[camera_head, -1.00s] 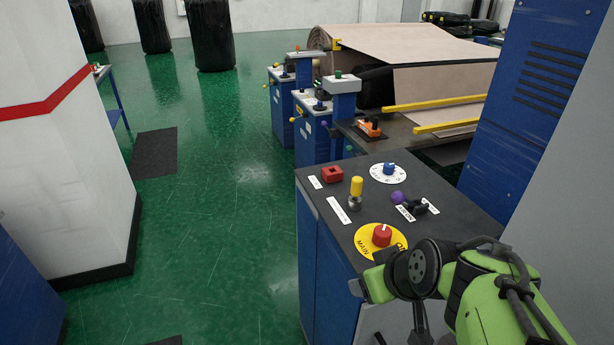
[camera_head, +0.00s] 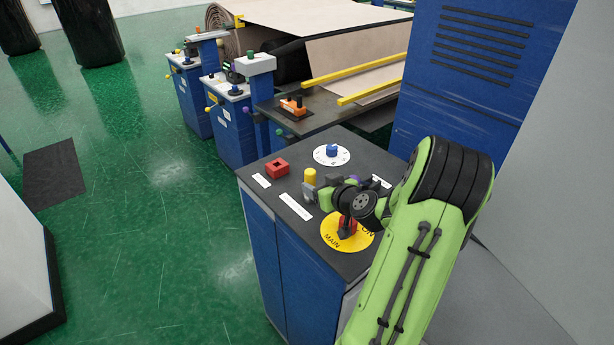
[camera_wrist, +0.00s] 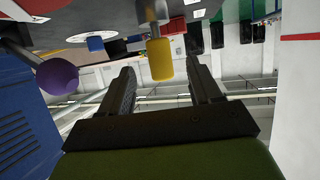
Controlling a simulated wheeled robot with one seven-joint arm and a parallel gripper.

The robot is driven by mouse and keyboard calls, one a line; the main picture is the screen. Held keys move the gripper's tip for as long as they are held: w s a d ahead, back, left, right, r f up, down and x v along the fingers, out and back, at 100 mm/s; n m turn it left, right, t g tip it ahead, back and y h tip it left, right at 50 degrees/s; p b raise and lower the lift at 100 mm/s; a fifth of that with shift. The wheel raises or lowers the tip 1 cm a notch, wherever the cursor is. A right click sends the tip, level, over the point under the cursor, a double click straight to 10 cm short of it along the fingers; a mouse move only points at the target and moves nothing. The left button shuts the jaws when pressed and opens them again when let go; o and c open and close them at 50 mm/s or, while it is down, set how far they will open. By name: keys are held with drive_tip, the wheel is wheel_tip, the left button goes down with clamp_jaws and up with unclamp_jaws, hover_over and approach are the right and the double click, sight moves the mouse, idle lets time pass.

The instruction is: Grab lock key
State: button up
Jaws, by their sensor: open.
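A yellow cylinder on a metal stem (camera_head: 310,177) stands upright on the dark panel top of a blue cabinet. No part is marked as the lock key; this yellow-topped piece may be it, but I cannot tell for sure. My gripper (camera_head: 321,190) is right beside it, low over the panel, and partly hides the controls there. In the wrist view the picture is upside down. The yellow cylinder (camera_wrist: 160,60) hangs from the top, between and beyond the tips of my open fingers (camera_wrist: 160,70). Nothing is held.
The panel (camera_head: 262,192) also bears a red square block (camera_head: 277,167), a blue knob on a white dial (camera_head: 332,150) and a red knob on a yellow MAIN disc (camera_head: 347,226). A purple ball (camera_wrist: 58,77) is close at left in the wrist view. A tall blue cabinet (camera_head: 450,100) stands behind right.

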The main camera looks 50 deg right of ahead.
sight(313, 181)
drive_tip(key=p+x, duration=0.2)
drive_tip(key=x, duration=0.4)
drive_tip(key=shift+w+d, duration=0.1)
drive_tip(key=shift+w, duration=0.1)
drive_tip(key=shift+s, duration=0.2)
drive_tip(key=shift+c, duration=0.4)
drive_tip(key=shift+r, duration=0.1)
drive_tip(key=shift+c, duration=1.3)
drive_tip(key=c, duration=0.7)
